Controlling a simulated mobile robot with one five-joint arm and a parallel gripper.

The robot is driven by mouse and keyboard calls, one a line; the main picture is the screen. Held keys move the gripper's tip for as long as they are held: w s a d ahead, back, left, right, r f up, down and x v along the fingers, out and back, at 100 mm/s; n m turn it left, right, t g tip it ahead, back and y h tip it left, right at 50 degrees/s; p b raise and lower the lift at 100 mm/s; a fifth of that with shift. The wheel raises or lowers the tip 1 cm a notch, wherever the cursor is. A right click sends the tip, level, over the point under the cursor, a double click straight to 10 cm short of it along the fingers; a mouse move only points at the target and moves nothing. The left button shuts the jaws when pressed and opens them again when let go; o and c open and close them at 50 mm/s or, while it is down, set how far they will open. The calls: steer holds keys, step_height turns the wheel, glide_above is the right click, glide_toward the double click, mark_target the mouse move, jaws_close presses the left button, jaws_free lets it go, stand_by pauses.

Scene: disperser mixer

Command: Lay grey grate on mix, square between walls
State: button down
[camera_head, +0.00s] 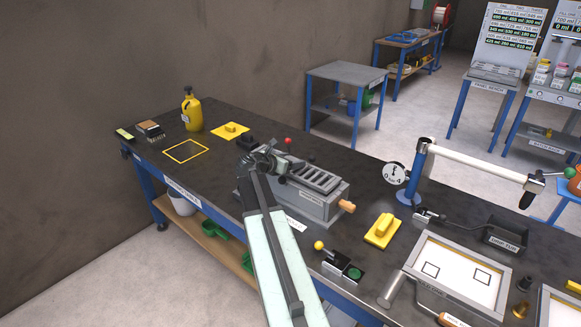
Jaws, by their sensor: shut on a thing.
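The grey grate (318,178), with dark slots between its bars, is over the top of the grey mixer box (322,207). My gripper (281,171) is shut on the grate at its left end, and my wrist and arm hide that end and the left part of the box. The grate's bars look roughly in line with the box. I cannot tell whether the grate rests on the box or is held just above it, or whether it is square between the walls.
A red knob (288,141) stands behind the box, and an orange handle (347,206) sticks out at its right. A yellow block (382,230), a dial gauge (395,173) and a yellow-knobbed lever (319,245) are nearby.

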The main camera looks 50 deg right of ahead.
steer(key=shift+f+b, duration=0.5)
steer(key=shift+b, duration=0.15)
steer(key=shift+c, duration=1.6)
jaws_free()
steer(key=shift+r, duration=0.15)
steer(key=shift+s+a+r+p, duration=0.1)
steer(key=shift+a+r+p, duration=0.2)
steer(key=shift+r+p, duration=0.25)
steer(key=shift+s+a+r+p, duration=0.1)
steer(key=shift+a+r+p, duration=0.15)
steer(key=shift+r+p, duration=0.25)
steer(key=w+p+v, duration=0.1)
steer(key=p+v, duration=0.2)
steer(key=v, duration=0.7)
steer(key=shift+s+a+f+p, duration=0.2)
steer(key=shift+s+a+p, duration=0.2)
steer(key=shift+a, duration=0.05)
